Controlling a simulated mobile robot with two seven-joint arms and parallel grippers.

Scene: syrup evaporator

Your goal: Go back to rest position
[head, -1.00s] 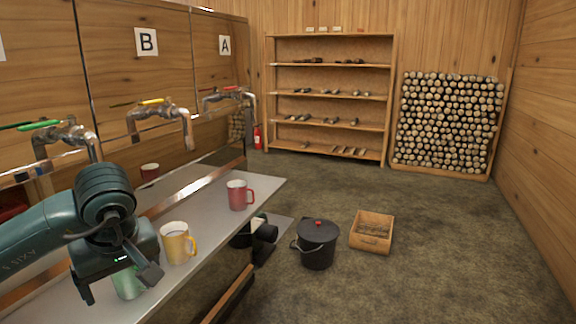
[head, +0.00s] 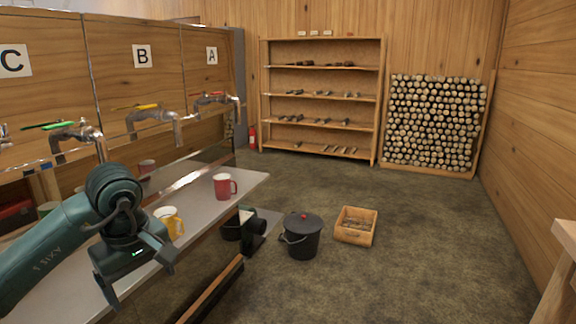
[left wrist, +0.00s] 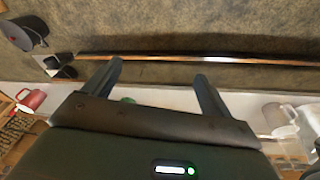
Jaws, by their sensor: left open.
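My left gripper (head: 142,280) is open and empty, with its fingers pointing down over the front edge of the metal counter (head: 205,203). In the left wrist view both fingers (left wrist: 157,82) stand wide apart with nothing between them, above the counter edge and floor. A yellow mug (head: 172,224) stands on the counter just behind the gripper, partly hidden by it. A red mug (head: 224,187) stands farther along, and shows at the left of the left wrist view (left wrist: 32,100). A small green patch (left wrist: 127,100) shows behind one finger. My right gripper is out of view.
Taps with green, yellow (head: 150,114) and red levers stand above the counter. A black lidded pot (head: 302,238) and a wooden box (head: 356,226) are on the floor. A wooden table corner (head: 565,240) is at the right edge. The floor between is open.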

